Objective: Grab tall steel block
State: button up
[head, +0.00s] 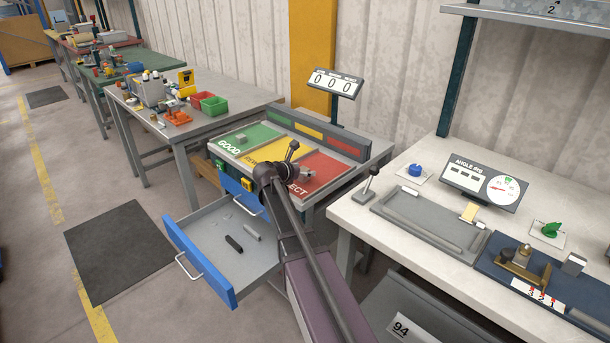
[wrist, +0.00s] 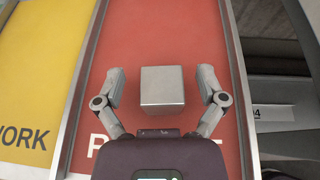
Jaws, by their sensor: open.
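A grey steel block (wrist: 162,88) stands on the red REJECT zone, seen from above in the wrist view. My gripper (wrist: 161,84) is open, with one finger on each side of the block and a visible gap on both sides. In the head view my gripper (head: 306,174) is over the red zone, and my arm and gripper largely hide that block. A smaller-looking grey block (head: 241,138) rests on the green GOOD zone. How tall the block between my fingers is cannot be judged from above.
The sorting tray has a yellow zone (head: 262,150) beside the red one and a raised back rail (head: 318,134). An open blue drawer (head: 200,262) juts out in front, holding dark and grey pieces. A white workbench (head: 372,219) with gauges and fixtures stands at right.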

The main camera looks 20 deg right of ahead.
aim_at(304, 168)
grip_shut()
jog(key=shift+r, duration=0.1)
dwell(0.4)
notch_tip(304, 168, up, 3)
jog(key=p, duration=0.3)
jog(key=shift+r, duration=0.15)
jog(key=s+a+r+p, duration=0.1)
jog(key=s+a+p, duration=0.1)
jog(key=s+a, duration=0.6)
jog(key=shift+s+a+r, duration=0.25)
jog(key=shift+s+a, duration=0.05)
jog(key=shift+s, duration=2.45)
